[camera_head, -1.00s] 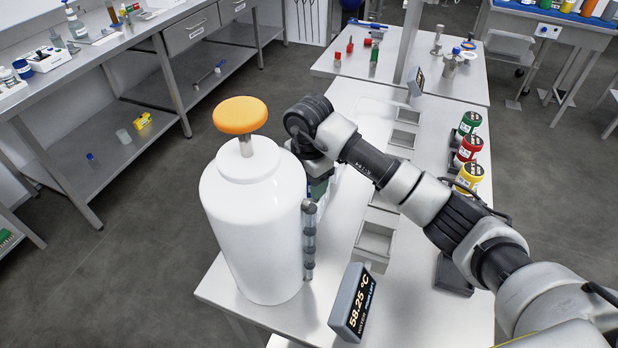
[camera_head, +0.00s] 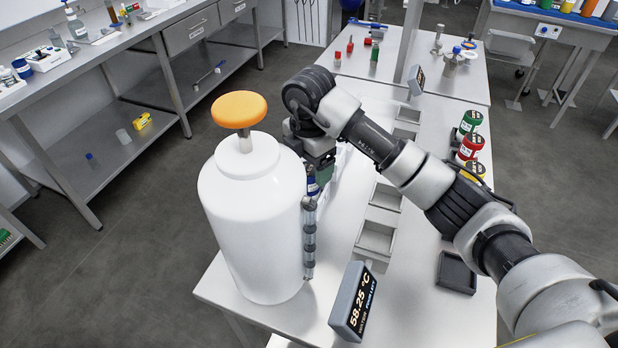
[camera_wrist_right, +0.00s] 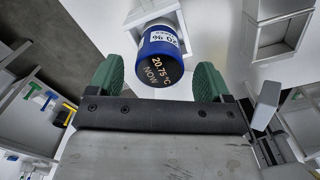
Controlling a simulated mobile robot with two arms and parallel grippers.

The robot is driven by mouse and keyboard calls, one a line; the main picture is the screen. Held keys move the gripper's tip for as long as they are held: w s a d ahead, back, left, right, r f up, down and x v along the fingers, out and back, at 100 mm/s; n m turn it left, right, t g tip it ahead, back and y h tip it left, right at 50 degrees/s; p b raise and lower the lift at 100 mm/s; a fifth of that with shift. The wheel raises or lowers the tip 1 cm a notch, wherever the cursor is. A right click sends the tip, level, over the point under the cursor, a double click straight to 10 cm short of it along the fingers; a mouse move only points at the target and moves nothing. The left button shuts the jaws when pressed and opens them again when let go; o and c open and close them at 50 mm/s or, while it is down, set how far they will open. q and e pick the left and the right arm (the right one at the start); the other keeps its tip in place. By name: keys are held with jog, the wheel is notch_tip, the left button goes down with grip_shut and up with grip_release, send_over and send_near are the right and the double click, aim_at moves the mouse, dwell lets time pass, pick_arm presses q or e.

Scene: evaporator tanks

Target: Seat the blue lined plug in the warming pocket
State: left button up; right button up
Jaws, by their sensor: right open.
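The blue plug (camera_wrist_right: 159,55) shows its dark round face, reading 20.75 °C NOW, in the right wrist view. It has a blue body and a white label band. My right gripper (camera_wrist_right: 157,82) is open, its green pads apart on either side of that face, with gaps showing. The warming pocket is not clearly identifiable. My left gripper is not in view.
The white tank (camera_head: 252,220) with an orange knob (camera_head: 239,109) stands at the table's left. A clear segmented tube (camera_head: 309,238) runs down its side. A 58.25 °C display (camera_head: 353,301), open grey boxes (camera_head: 375,240) and an empty dark holder (camera_head: 456,272) are nearby. Green and red jars (camera_head: 470,148) stand right.

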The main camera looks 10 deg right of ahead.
notch_tip(320, 180, up, 8)
jog(key=shift+f, duration=0.25)
